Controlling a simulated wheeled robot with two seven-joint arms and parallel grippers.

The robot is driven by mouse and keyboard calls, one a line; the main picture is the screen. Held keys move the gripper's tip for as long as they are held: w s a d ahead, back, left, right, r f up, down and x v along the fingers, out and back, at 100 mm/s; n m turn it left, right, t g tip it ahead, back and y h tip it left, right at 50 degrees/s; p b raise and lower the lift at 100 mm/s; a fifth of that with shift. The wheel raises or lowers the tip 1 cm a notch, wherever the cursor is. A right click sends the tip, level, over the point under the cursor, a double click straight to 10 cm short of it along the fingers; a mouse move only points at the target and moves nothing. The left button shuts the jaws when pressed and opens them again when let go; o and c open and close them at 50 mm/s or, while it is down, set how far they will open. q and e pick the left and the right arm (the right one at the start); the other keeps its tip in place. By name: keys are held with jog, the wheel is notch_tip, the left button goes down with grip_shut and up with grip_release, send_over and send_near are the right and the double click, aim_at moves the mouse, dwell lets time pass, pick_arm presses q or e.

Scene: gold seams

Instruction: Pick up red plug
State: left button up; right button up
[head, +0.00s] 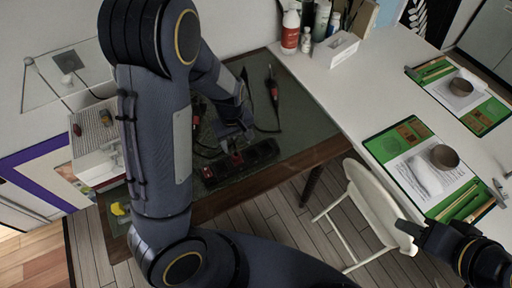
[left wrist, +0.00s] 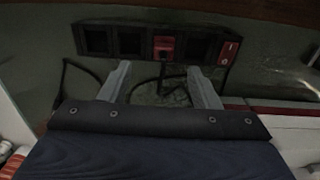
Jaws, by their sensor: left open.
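A black power strip (head: 262,152) lies on the dark green mat of the desk. It crosses the top of the left wrist view (left wrist: 128,40). The red plug (left wrist: 164,46) sits in one of its middle sockets, with a dark cord below it; it shows small in the head view (head: 236,159). A red switch (left wrist: 228,52) is at the strip's right end. My left gripper (left wrist: 160,85) is open and empty, its two fingers pointing at the strip on either side of the plug's line, apart from the plug. My right gripper (head: 412,231) is at the lower right, its jaws unclear.
Red-and-black tools (head: 272,85) with cords lie on the mat. Bottles (head: 291,32) and a white tissue box (head: 331,50) stand at the back of the white table. A white chair (head: 372,205) stands right of the desk. Green boards (head: 390,150) lie on the table.

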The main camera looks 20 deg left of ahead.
aim_at(236, 154)
pick_arm(q)
jog(key=shift+w+d+f, duration=0.1)
jog(key=shift+w+f, duration=0.2)
jog(key=shift+w, duration=0.05)
jog(key=shift+f, duration=0.4)
jog(key=f, duration=0.6)
jog(key=shift+s+a+f+p, duration=0.15)
jog(key=shift+s+a+p, duration=0.15)
jog(key=shift+s+a, duration=0.1)
jog(key=shift+d+f, duration=0.1)
jog(key=shift+f, duration=0.3)
jog(key=shift+c, duration=0.2)
grip_shut()
